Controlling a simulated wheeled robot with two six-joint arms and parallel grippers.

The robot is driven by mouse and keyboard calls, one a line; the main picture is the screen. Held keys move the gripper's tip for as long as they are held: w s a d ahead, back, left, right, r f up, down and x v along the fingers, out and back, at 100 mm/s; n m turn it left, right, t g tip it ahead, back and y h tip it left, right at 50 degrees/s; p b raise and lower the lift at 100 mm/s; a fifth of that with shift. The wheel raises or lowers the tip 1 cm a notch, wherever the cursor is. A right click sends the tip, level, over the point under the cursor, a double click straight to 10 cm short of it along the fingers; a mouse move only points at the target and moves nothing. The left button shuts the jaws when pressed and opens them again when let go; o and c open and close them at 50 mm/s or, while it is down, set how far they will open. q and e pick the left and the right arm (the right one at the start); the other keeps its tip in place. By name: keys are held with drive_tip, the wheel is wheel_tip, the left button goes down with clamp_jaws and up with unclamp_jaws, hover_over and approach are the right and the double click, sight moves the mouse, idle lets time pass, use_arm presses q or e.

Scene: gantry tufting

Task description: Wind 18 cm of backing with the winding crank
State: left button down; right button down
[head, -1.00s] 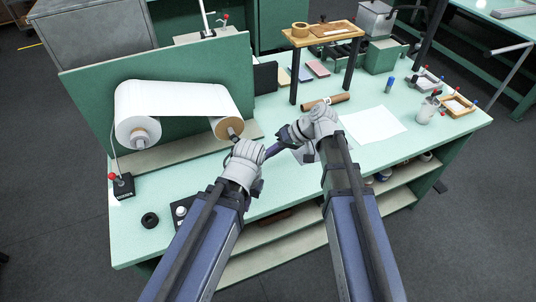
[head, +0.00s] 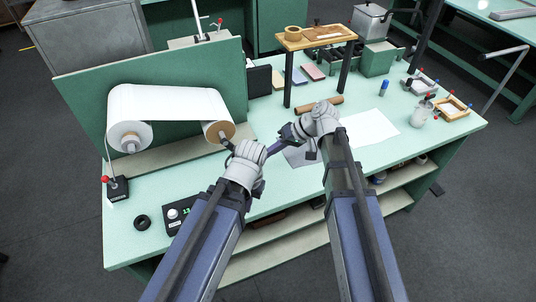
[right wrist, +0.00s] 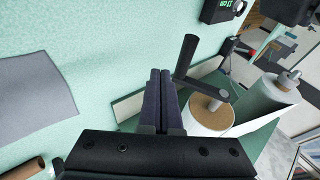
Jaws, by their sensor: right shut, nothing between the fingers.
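White backing (head: 165,103) spans from a full white roll (head: 130,137) at left to a roll with a brown core (head: 218,132) at right. The winding crank (right wrist: 188,58) is a dark arm and upright handle on that brown-cored roll, which shows close in the right wrist view (right wrist: 210,110). My right gripper (right wrist: 160,78) is shut and empty, its fingertips near the crank handle but apart from it. In the head view, my right gripper (head: 272,150) points left. My left gripper (head: 245,160) is beside the crank; its fingers are hidden by its own body.
A counter box (head: 178,213) with green digits sits at the front left, by a black ring (head: 142,222). A red-knobbed lever box (head: 117,187) stands left. A small wooden stand (head: 316,38), a brown tube (head: 320,106) and white paper (head: 368,128) lie rightward.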

drive_tip(key=d+f+p+v, duration=0.1)
drive_tip(key=p+v, duration=0.4)
drive_tip(key=v, duration=0.4)
drive_tip(key=shift+w+d, duration=0.25)
drive_tip(key=shift+d, duration=0.25)
drive_tip(key=s+a+f+h, duration=0.1)
drive_tip(key=s+f+h, duration=0.2)
drive_tip(key=s+h, duration=0.2)
drive_tip(key=s+a+f+h+b, duration=0.1)
drive_tip(key=s+f+h, duration=0.3)
drive_tip(key=s, duration=0.6)
drive_tip(key=shift+s+a+f+g+h, duration=0.2)
drive_tip(key=shift+s+a+g+h, duration=0.1)
drive_tip(key=shift+a+h, duration=0.25)
